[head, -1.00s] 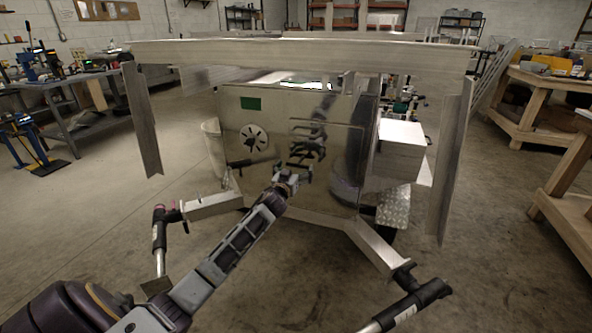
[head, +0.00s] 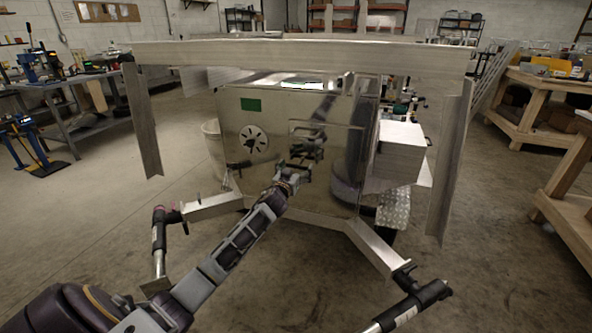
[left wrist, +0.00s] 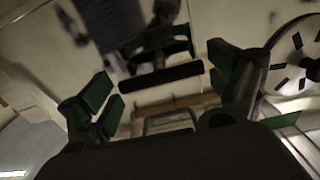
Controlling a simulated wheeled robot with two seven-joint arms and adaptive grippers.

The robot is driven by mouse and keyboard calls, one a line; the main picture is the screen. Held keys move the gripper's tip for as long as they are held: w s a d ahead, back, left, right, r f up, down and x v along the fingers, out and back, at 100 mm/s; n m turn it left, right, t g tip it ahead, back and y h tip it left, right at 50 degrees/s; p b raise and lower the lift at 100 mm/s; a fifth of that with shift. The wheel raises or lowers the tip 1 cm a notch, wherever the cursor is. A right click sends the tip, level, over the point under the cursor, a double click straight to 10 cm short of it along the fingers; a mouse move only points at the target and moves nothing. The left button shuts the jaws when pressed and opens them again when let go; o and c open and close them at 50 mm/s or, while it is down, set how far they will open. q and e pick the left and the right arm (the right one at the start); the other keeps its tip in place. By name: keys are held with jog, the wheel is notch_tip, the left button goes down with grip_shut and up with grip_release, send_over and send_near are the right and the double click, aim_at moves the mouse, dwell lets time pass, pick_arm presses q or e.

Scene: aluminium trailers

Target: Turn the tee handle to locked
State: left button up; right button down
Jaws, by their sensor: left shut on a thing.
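The tee handle (left wrist: 160,78) shows in the left wrist view as a short black bar in front of a shiny metal panel. Its bar lies roughly crosswise, slightly tilted, between the green-padded fingers of my left gripper (left wrist: 165,92). In the head view my left gripper (head: 288,174) is at the panel's lower middle, shut on the handle. The handle is too small and covered there to make out. I cannot read any lock marking. My right gripper is not in view.
The polished trailer box (head: 260,175) has a round slotted vent (head: 253,139) and a green label (head: 250,104). A metal beam (head: 300,55) crosses above it. Frame legs (head: 375,247) with black-gripped jacks stick out at both lower sides.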

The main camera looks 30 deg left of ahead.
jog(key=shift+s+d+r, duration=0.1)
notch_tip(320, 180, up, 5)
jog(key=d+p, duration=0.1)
jog(key=p, duration=0.1)
pick_arm(q)
jog(key=m+p, duration=0.4)
jog(key=m, duration=1.4)
jog(key=shift+p, duration=0.4)
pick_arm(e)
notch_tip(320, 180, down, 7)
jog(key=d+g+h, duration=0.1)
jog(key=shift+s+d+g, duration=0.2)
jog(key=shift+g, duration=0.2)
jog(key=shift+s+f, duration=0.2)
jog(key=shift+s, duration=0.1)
pick_arm(q)
jog(key=o, duration=0.7)
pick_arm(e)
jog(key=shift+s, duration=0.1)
